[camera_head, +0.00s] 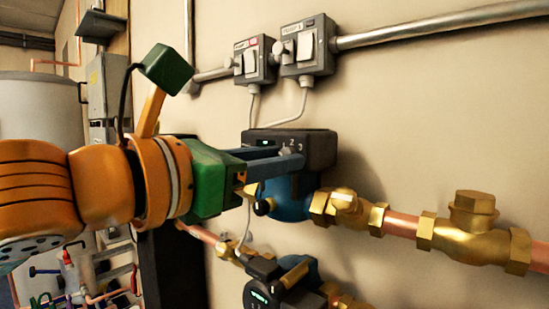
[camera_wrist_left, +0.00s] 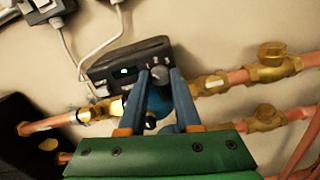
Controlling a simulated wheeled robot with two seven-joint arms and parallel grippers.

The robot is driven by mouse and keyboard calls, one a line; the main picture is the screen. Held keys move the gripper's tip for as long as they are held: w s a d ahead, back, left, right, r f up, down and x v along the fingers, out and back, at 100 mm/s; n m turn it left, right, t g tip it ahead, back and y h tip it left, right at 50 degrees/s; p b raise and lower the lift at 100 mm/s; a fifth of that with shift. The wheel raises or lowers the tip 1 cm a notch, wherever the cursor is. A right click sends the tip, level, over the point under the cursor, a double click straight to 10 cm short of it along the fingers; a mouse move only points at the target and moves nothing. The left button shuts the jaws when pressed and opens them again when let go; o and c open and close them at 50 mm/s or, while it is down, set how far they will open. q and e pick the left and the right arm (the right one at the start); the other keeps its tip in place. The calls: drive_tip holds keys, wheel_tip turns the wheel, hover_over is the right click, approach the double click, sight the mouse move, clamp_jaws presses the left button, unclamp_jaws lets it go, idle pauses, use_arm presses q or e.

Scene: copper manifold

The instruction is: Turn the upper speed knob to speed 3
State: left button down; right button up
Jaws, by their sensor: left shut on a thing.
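The upper pump has a dark control box (camera_head: 318,147) with a small lit display and the marks 1, 2 and 3, above a blue body (camera_head: 287,203). My left gripper (camera_head: 290,160) reaches it from the left, its blue fingers at the front of the box, just below the marks. In the left wrist view, the grey upper speed knob (camera_wrist_left: 160,73) sits between the two fingertips (camera_wrist_left: 161,76), and the gripper is shut on it. The fingers hide most of the knob in the head view. I cannot tell which mark it points to. My right gripper is not in view.
A lower pump (camera_head: 268,289) sits beneath, close under the gripper. Brass fittings (camera_head: 472,213) and copper pipe run to the right. Two grey switch boxes (camera_head: 308,46) with hanging cables are on the wall above.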

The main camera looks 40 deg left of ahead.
use_arm(q)
drive_tip(key=shift+m+p, duration=0.35)
drive_tip(key=shift+m, duration=8.55)
drive_tip(key=c, duration=0.6)
unclamp_jaws()
drive_tip(key=shift+w, duration=0.1)
